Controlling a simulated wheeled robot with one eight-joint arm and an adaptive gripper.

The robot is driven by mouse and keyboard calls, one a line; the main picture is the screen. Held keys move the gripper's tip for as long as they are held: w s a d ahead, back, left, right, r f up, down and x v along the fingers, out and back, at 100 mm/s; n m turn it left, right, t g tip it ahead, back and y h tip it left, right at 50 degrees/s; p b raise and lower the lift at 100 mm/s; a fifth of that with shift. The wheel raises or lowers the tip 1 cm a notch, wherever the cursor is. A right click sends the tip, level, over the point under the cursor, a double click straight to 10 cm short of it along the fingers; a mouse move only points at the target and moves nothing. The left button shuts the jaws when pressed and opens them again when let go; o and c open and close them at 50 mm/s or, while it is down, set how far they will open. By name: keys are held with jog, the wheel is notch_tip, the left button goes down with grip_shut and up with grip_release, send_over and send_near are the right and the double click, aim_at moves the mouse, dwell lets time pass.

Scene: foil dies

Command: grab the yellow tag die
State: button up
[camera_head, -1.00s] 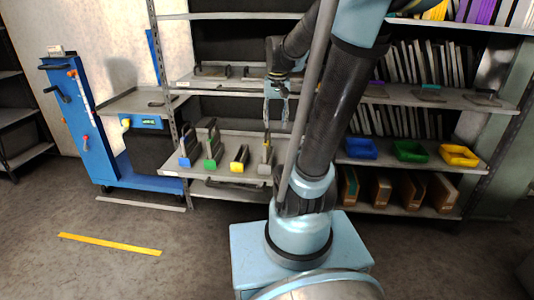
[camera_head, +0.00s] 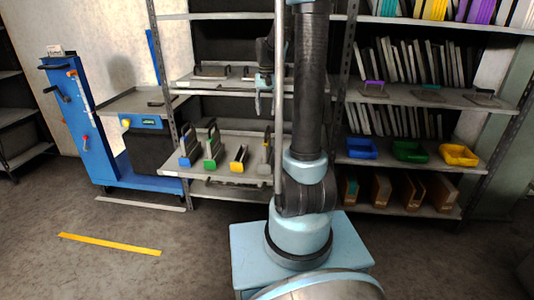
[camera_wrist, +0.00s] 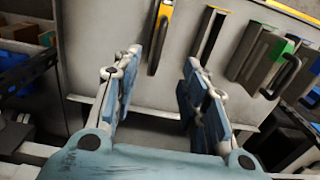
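The yellow tag die (camera_head: 237,165) stands on the middle shelf, between the green tag die (camera_head: 211,155) and a grey die (camera_head: 265,158). A blue tag die (camera_head: 187,153) is at the left of the row. In the wrist view a yellow-topped piece (camera_wrist: 164,18) with a dark handle lies ahead of the fingertips, roughly between their lines. My gripper (camera_wrist: 160,72) is open, with nothing between its fingers. In the head view my gripper (camera_head: 263,98) hangs above the shelf, near the grey die, partly hidden by my arm.
A shelf with flat handled plates (camera_head: 210,72) is above the row. Blue, green and yellow bins (camera_head: 410,151) stand to the right. A rack upright (camera_head: 170,90) is left of the dies. A blue cart (camera_head: 85,130) is farther left.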

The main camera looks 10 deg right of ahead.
aim_at(267, 129)
notch_tip(267, 129, down, 11)
jog(key=shift+r, duration=0.2)
jog(key=shift+w+d+f, duration=0.1)
jog(key=shift+w+f, duration=0.05)
jog(key=shift+f, duration=1.15)
jog(key=shift+w+d+f, duration=0.1)
jog(key=shift+f, duration=1.15)
jog(key=shift+c, duration=0.2)
grip_shut()
